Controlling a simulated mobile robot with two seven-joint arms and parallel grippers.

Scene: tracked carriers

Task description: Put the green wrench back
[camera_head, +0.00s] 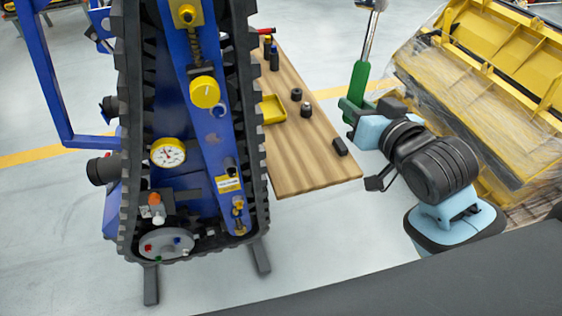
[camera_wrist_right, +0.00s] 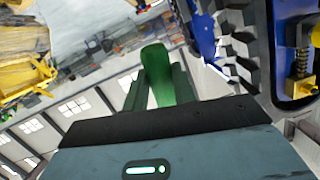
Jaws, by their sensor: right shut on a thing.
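The green wrench (camera_head: 359,82) has a green handle and a shiny metal shaft that runs up out of the top of the head view. My right gripper (camera_head: 352,105) is shut on the lower end of the green handle and holds it upright, to the right of the wooden table. In the right wrist view the green handle (camera_wrist_right: 156,76) sits between the two fingers (camera_wrist_right: 158,88). The wrench's upper end is cut off in the head view. My left gripper does not show in either view.
A wooden table (camera_head: 310,165) holds a yellow tray (camera_head: 272,109) and several small dark parts. A blue tracked carrier (camera_head: 195,130) with black tracks and gauges stands left of it. A plastic-wrapped yellow machine (camera_head: 480,85) stands on the right. Floor in front of the table is clear.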

